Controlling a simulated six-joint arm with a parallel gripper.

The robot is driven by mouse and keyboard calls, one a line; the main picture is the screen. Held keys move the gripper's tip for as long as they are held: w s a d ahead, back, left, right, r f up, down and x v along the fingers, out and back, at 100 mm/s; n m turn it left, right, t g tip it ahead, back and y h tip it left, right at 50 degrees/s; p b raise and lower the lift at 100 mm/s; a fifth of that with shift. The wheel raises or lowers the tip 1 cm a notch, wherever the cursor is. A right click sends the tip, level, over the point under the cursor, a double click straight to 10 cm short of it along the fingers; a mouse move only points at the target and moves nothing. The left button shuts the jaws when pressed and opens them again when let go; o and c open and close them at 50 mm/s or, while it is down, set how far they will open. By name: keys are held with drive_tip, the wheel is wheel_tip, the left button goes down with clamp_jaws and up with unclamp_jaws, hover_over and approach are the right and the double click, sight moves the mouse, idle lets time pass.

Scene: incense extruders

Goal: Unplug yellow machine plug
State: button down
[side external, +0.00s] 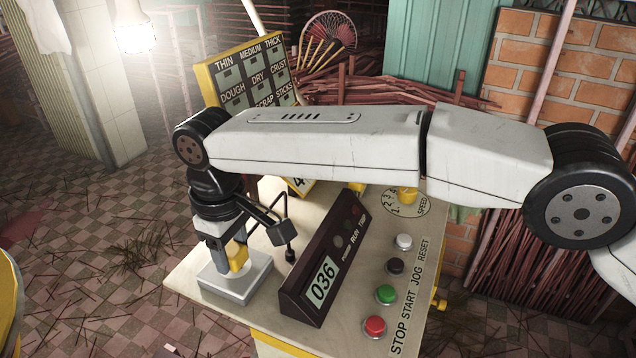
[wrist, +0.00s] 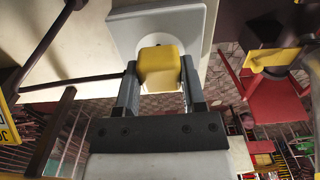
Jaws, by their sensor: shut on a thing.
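The yellow plug (wrist: 160,68) sits between the two fingers of my gripper (wrist: 157,85), which is shut on it. In the side external view the plug (side external: 237,257) shows just above a light grey square socket base (side external: 236,285) at the near left corner of the table. My gripper (side external: 228,258) points down over that base. The socket base (wrist: 126,28) is pale with a round recess in the wrist view, right beside the plug. I cannot tell whether the plug's pins are still in the socket.
A dark display box reading 036 (side external: 322,281) stands right of the socket. Beyond it are red (side external: 375,326), green (side external: 386,293), black and white buttons. A labelled yellow-framed board (side external: 250,75) stands behind. The table edge is close on the left.

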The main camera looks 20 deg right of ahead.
sight(230, 248)
drive_tip(key=shift+r, duration=0.65)
drive_tip(key=shift+r, duration=0.35)
drive_tip(key=shift+r, duration=0.35)
drive_tip(key=shift+r, duration=0.35)
drive_tip(key=shift+r, duration=0.35)
drive_tip(key=shift+r, duration=0.65)
drive_tip(key=shift+r, duration=0.1)
